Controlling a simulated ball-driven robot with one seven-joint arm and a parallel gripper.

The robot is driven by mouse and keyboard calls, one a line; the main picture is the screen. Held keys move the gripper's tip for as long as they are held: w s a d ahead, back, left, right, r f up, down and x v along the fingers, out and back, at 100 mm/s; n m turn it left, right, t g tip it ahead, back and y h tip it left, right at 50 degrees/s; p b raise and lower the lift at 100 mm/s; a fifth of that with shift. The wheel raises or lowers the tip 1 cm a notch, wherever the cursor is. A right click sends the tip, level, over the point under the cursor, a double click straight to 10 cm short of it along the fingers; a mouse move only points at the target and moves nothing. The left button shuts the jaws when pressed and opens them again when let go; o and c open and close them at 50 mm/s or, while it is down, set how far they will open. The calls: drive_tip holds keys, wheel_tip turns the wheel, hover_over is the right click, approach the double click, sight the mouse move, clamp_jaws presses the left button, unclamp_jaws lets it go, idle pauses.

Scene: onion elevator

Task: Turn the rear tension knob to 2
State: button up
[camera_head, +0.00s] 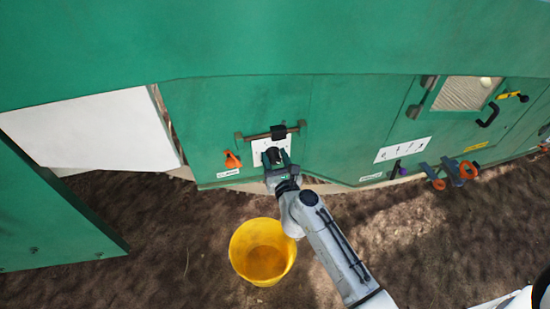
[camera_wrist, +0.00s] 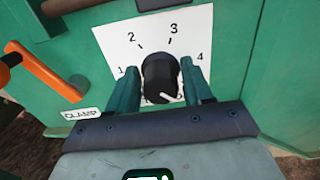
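The black round knob (camera_wrist: 160,78) sits on a white dial plate (camera_wrist: 115,38) on the green wall. The numbers 1, 2, 3 and 4 run in an arc around it from left to right. A white mark on the knob points down and slightly right, away from the 2 at its upper left. My gripper (camera_wrist: 161,85) has one finger on each side of the knob, very close to it; whether they press on it I cannot tell. In the head view my gripper (camera_head: 275,163) is at the same plate (camera_head: 258,152), below a dark bar, and covers part of the knob.
An orange lever (camera_head: 232,160) is just left of the plate, with a CLAMP label (camera_wrist: 80,115) below it. A dark horizontal bar (camera_head: 259,135) is above. A yellow bucket (camera_head: 262,252) stands on the soil. More levers and handles (camera_head: 455,172) are far right.

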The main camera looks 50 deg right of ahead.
drive_tip(key=c, duration=0.7)
drive_tip(key=shift+c, duration=0.2)
